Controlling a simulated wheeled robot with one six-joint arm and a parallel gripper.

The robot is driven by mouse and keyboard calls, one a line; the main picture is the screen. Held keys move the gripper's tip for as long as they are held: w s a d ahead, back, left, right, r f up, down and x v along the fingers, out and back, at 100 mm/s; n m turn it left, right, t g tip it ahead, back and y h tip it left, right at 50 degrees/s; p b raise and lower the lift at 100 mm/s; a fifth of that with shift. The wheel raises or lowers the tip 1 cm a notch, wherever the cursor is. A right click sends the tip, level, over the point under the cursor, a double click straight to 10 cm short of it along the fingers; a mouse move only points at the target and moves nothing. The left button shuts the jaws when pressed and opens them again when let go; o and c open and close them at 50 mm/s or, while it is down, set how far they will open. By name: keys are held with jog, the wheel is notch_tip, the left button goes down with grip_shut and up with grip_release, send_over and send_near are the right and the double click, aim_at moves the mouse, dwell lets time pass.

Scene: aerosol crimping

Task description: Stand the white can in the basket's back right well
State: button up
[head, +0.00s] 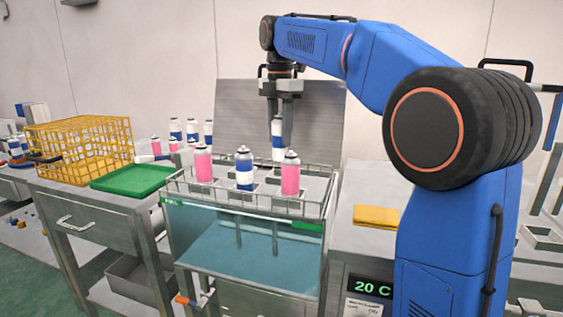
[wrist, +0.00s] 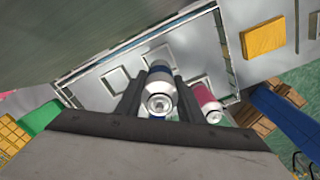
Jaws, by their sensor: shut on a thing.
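The white can with a blue band (head: 277,142) is upright between the fingers of my gripper (head: 280,108), over the back right part of the wire basket (head: 323,215). In the wrist view the white can (wrist: 160,91) shows its top between the two fingers (wrist: 160,100). Its lower end is partly hidden behind a pink can (head: 290,177), so I cannot tell whether it is inside a well. That pink can (wrist: 207,104) stands close beside it. A second pink can (head: 203,165) and another white-and-blue can (head: 244,172) also stand in the basket.
The basket sits on a clear-walled water tank (head: 235,247). Empty square wells (wrist: 118,80) show in the wrist view. A metal panel (head: 240,110) rises behind. At left are a green tray (head: 130,178), a yellow crate (head: 75,122) and several cans; at right, a yellow cloth (head: 376,216).

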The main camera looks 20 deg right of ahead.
aim_at(280, 155)
jog(key=shift+f, duration=3.2)
jog(key=o, duration=1.1)
jog(key=shift+f, duration=0.1)
notch_tip(280, 155, up, 12)
jog(key=shift+r, duration=0.1)
jog(key=shift+s, duration=0.15)
